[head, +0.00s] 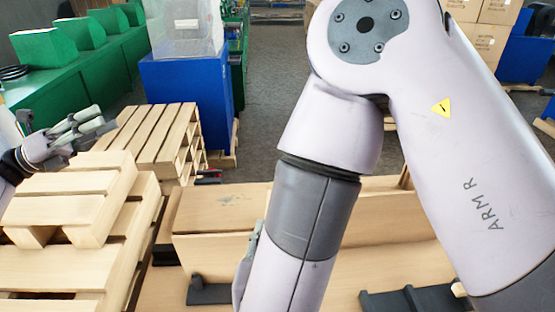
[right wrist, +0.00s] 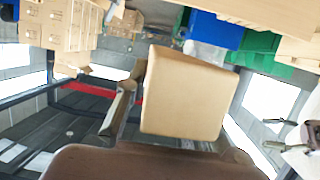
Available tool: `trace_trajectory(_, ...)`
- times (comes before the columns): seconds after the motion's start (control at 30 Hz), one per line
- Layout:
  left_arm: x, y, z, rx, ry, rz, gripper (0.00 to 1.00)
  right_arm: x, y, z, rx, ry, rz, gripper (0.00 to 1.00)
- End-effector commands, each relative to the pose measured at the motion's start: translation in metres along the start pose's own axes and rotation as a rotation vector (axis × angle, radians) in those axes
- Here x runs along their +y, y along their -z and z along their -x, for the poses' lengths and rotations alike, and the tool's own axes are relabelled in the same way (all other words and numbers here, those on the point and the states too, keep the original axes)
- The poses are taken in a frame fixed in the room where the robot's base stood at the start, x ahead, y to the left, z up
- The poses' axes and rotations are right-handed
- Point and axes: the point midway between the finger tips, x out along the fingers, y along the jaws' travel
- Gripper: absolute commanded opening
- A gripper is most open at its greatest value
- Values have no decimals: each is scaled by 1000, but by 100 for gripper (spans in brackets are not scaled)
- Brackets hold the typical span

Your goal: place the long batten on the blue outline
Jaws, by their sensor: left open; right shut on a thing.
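In the right wrist view a light wooden piece (right wrist: 185,95) shows close up, its near face rounded at the corners; I take it for the batten. My right gripper (right wrist: 128,98) is shut on it, one grey finger showing on its left, the other mostly hidden. My left gripper (head: 106,120) is open and empty above a pallet stack. I see no blue outline.
Stacked wooden pallets (head: 80,205) stand at left, with another stack (head: 150,135) behind. A blue cabinet (head: 187,95) carries a clear cover. Dark brackets (head: 410,298) lie low in front. Green machines (head: 75,75) line the left; cartons (head: 490,40) stand back right. Grey floor is free behind.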

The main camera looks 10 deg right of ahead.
Motion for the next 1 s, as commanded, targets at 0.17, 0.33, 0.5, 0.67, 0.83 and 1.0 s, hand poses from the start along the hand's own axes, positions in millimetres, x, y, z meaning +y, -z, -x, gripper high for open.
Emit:
trace_trajectory(0.17, -28, 38, -102, 298, 99, -308, 47, 0, 0, 0, 1, 0, 0, 0)
trace_trajectory(0.33, -61, 89, -185, 610, 252, -663, 47, 0, 0, 0, 1, 0, 0, 0)
trace_trajectory(0.5, -97, 157, -250, 1005, 519, -1110, 47, 0, 0, 0, 1, 0, 0, 0)
trace_trajectory(0.67, -116, 209, -277, 1392, 856, -1495, 47, 0, 0, 0, 1, 0, 0, 0)
trace_trajectory(0.83, -122, 233, -281, 1708, 1177, -1713, 47, 0, 0, 0, 1, 0, 0, 0)
trace_trajectory(1.0, -122, 238, -280, 1868, 1356, -1780, 47, 0, 0, 0, 1, 0, 0, 0)
